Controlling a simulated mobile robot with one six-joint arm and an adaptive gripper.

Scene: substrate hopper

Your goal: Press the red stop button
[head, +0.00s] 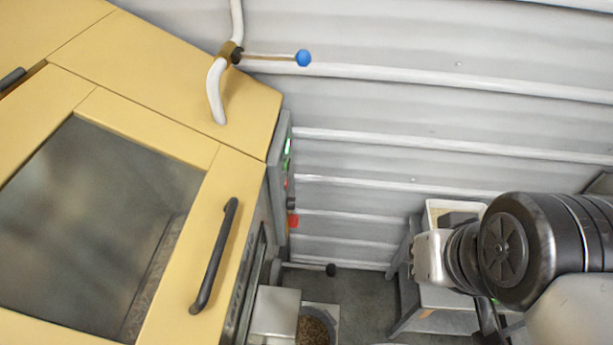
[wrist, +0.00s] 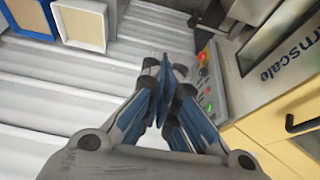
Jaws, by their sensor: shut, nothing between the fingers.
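The red stop button (head: 293,220) sticks out from the grey control panel (head: 278,180) on the right side of the yellow machine. In the wrist view the red button (wrist: 203,57) shows near the top of the panel (wrist: 218,88), just right of the fingertips. My gripper (wrist: 166,72) is shut and empty, with its blue-sided fingers together. In the picture it lies left of the panel; the gap in depth is hard to tell. In the head view my arm is at the right, apart from the panel, and the fingers are hidden.
The yellow machine (head: 180,130) has a window and a black handle (head: 214,255). A lever with a blue knob (head: 303,58) sits above. A green light (head: 288,147) is on the panel. A white bin (head: 433,212) stands near my arm.

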